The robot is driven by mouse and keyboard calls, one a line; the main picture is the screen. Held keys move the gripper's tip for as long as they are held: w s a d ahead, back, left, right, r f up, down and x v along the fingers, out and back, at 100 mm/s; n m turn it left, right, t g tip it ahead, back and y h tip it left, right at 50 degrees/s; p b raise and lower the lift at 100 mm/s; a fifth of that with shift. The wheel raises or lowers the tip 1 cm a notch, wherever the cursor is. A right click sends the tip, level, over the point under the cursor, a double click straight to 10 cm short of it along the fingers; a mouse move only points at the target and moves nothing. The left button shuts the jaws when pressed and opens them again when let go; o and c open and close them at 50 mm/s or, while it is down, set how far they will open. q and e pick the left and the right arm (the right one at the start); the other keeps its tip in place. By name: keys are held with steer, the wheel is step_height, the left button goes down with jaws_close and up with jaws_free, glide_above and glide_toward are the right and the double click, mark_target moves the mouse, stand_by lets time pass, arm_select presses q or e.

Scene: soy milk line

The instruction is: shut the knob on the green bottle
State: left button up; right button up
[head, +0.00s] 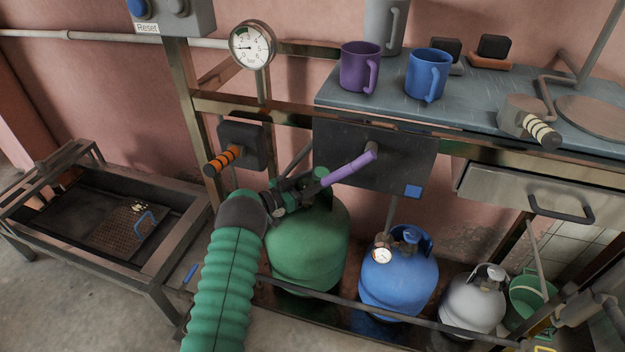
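The green bottle (310,245) stands on the floor rack below the counter. My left gripper (300,188), at the end of a green-sleeved arm, is over the top of this bottle. The bottle's knob and neck are hidden behind my gripper and wrist. The fingers are dark and small here, and I cannot tell whether they are open, shut or touching the knob. My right gripper is not in view.
A purple lever (349,169) on a black panel (405,165) sticks out close to my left gripper. An orange-striped handle (224,159) is to the left. A blue bottle (398,285) and grey bottle (473,303) stand to the right. A rail (390,317) crosses in front.

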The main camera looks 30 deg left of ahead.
arm_select(q)
steer(key=shift+r+m+g+h, duration=0.15)
steer(key=shift+m+g+h, duration=0.15)
steer(key=shift+m+h, duration=0.15)
steer(key=o, duration=1.3)
